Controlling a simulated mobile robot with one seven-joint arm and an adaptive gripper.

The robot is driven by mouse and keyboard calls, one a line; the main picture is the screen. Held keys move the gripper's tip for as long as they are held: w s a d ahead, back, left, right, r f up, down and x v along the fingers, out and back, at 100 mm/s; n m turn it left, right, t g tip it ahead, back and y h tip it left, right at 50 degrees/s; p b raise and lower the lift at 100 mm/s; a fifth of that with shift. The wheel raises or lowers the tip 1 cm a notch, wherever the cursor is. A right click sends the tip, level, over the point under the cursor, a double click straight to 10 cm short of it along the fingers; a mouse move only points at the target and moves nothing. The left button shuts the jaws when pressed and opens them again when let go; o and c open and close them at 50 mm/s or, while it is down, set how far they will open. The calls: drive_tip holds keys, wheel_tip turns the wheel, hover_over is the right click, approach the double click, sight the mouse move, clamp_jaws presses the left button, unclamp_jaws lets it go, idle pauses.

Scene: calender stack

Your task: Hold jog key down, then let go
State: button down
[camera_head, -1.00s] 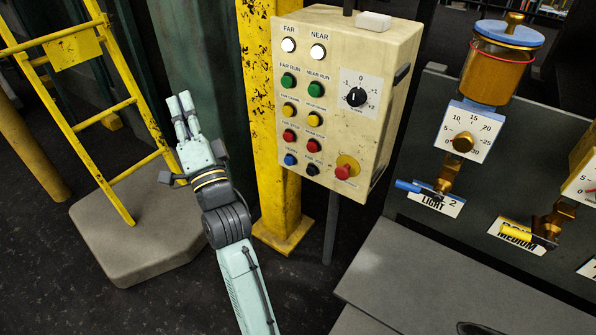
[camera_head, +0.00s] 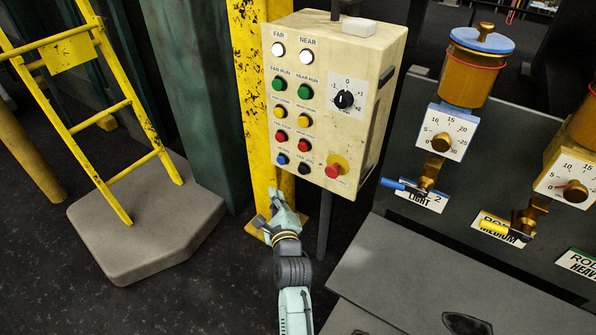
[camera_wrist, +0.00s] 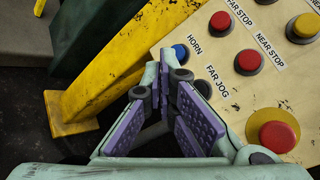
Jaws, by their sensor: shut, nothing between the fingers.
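In the wrist view the black FAR JOG button (camera_wrist: 203,89) is partly behind the right finger, and the blue button (camera_wrist: 181,52) shows just beyond the fingertips. My gripper (camera_head: 272,198) is shut and empty, below the box's lower left corner in the head view. It also shows in the wrist view (camera_wrist: 165,75). I see no clear contact with the black button.
Red stop buttons (camera_wrist: 248,62) sit close to the jog button. A red knob on a yellow base (camera_head: 334,171) is to its right. The yellow post (camera_head: 252,110) stands behind and left. Gauges and valves (camera_head: 441,130) are at the right.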

sight(303, 170)
drive_tip(key=shift+w, duration=0.1)
drive_tip(key=w+d+b, duration=0.5)
drive_tip(key=w, duration=0.2)
idle(0.5)
drive_tip(key=shift+d, duration=0.1)
idle(1.3)
drive_tip(key=shift+w+d, duration=0.2)
drive_tip(key=shift+w, duration=0.1)
